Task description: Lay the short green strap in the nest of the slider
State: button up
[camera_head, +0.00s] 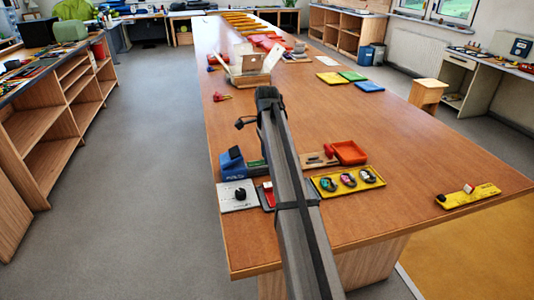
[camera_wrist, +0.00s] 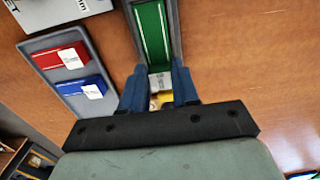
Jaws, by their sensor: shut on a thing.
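In the wrist view a green strip (camera_wrist: 152,28) with pale edges lies lengthwise in a narrow grey channel ahead of my fingers; I cannot tell if it is the short green strap or part of the slider. My gripper (camera_wrist: 160,92) is shut on a small white and yellow piece (camera_wrist: 161,82) at the near end of that channel. Its lower part is hidden between the blue fingers. In the head view a green strip (camera_head: 257,163) shows beside a blue block-like fixture (camera_head: 232,164).
A grey tray (camera_wrist: 37,69) holds a red piece (camera_wrist: 61,57) and a blue piece (camera_wrist: 82,87), left of my fingers. A white plate with a black knob (camera_head: 239,193) stands nearby. A yellow tray (camera_head: 326,191) and an orange bin (camera_head: 350,152) are right of my arm.

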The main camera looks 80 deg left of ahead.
jog(key=shift+f, duration=0.7)
dwell(1.4)
jog(key=o, duration=1.5)
jog(key=shift+r, duration=0.1)
jog(key=shift+r, duration=3.55)
jog(key=shift+s, duration=0.1)
